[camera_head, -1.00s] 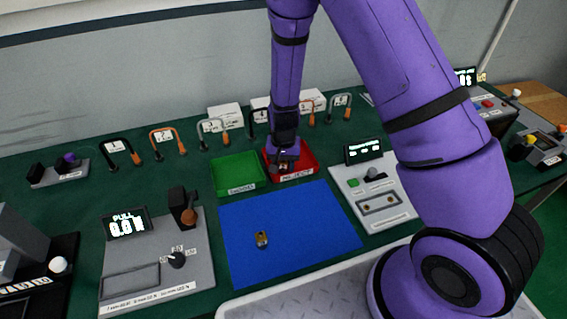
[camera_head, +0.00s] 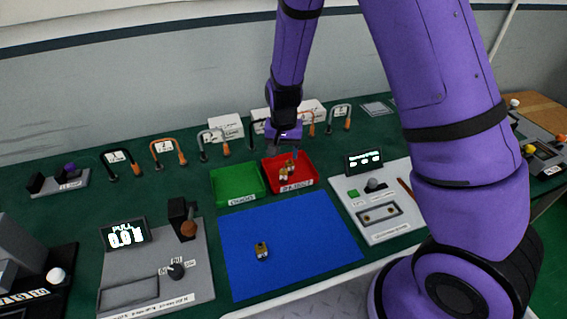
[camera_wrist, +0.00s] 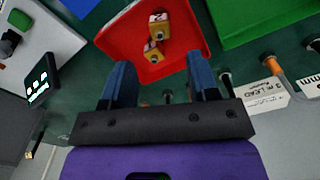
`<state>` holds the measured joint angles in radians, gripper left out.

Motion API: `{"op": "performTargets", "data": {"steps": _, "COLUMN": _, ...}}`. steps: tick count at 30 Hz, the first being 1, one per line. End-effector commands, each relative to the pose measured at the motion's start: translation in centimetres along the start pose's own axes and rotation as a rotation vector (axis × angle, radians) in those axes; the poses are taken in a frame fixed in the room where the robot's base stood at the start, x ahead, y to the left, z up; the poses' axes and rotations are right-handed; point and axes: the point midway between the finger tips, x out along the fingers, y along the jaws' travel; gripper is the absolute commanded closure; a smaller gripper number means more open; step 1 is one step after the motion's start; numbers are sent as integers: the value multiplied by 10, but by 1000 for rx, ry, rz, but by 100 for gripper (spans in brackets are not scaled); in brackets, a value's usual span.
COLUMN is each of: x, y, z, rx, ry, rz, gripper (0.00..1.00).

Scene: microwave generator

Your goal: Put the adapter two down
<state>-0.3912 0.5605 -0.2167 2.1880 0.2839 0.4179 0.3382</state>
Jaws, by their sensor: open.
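In the wrist view, the yellow-brown adapter two (camera_wrist: 172,30), with a white label marked 2, lies in the red tray (camera_wrist: 118,38). A second, similar adapter (camera_wrist: 153,52) lies against or close beside it; its label is hard to read. My gripper (camera_wrist: 158,64) is open and empty, its blue fingers apart near the tray. In the head view, my gripper (camera_head: 285,150) is above the back of the red tray (camera_head: 305,178), and the adapters (camera_head: 286,170) show as a small pair inside it. Another adapter (camera_head: 262,251) lies on the blue mat (camera_head: 310,235).
A green tray (camera_head: 238,182) stands left of the red one and is empty. A pull gauge station (camera_head: 150,265) is at the left, and a panel with a display (camera_head: 375,200) at the right. A row of cable loops (camera_head: 165,150) stands behind. The mat is mostly clear.

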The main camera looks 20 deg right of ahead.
Motion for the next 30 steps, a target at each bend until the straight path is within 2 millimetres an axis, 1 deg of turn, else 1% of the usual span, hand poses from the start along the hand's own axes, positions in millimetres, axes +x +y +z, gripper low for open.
{"op": "performTargets", "data": {"steps": 1, "x": -8, "y": -1, "z": 0, "rx": -1, "ry": 2, "rz": -2, "gripper": 46}}
{"op": "performTargets", "data": {"steps": 4, "x": -18, "y": 0, "z": 0, "rx": 1, "ry": 1, "rz": -1, "gripper": 46}}
{"op": "performTargets", "data": {"steps": 7, "x": -24, "y": 0, "z": 0, "rx": 1, "ry": 1, "rz": -1, "gripper": 46}}
{"op": "performTargets", "data": {"steps": 14, "x": -30, "y": 1, "z": 0, "rx": -1, "ry": 1, "rz": -3, "gripper": 46}}
{"op": "performTargets", "data": {"steps": 17, "x": -44, "y": 3, "z": 1, "rx": -8, "ry": 7, "rz": -18, "gripper": 46}}
{"op": "performTargets", "data": {"steps": 20, "x": -69, "y": 9, "z": 4, "rx": -25, "ry": 19, "rz": -46, "gripper": 46}}
{"op": "performTargets", "data": {"steps": 23, "x": -101, "y": 18, "z": 10, "rx": -49, "ry": 35, "rz": -76, "gripper": 46}}
{"op": "performTargets", "data": {"steps": 24, "x": -113, "y": 23, "z": 13, "rx": -60, "ry": 42, "rz": -87, "gripper": 46}}
{"op": "performTargets", "data": {"steps": 30, "x": -171, "y": 46, "z": 32, "rx": -115, "ry": 86, "rz": -135, "gripper": 46}}
